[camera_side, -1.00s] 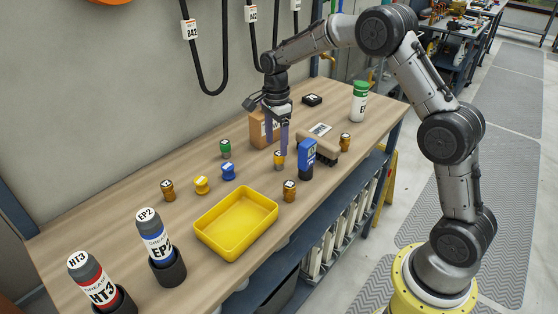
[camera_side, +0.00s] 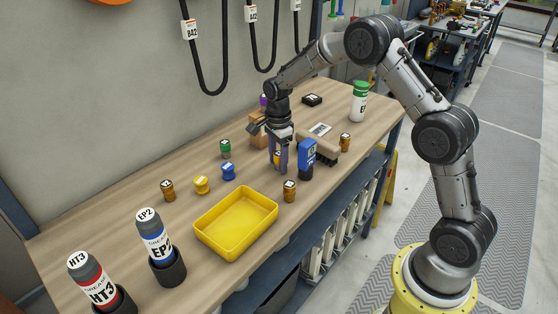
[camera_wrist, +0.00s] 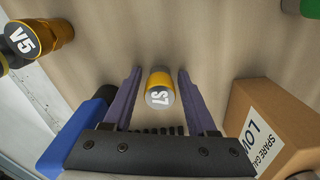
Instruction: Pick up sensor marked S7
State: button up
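My gripper (camera_wrist: 159,80) is open, with one purple finger on each side of the sensor and a visible gap on both sides. In the side view my gripper (camera_side: 278,168) is low over the table, pointing down. There the sensor (camera_side: 277,158) is mostly hidden behind the fingers. I cannot tell exactly how far the fingertips are above the tabletop.
A blue-topped bottle (camera_side: 306,158) stands close on the right of the gripper, and a cardboard box (camera_side: 258,131) close behind it. A yellow tray (camera_side: 207,238) lies toward the front left, with several small sensors and knobs around.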

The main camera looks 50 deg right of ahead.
grip_shut()
jog(key=shift+r, duration=0.1)
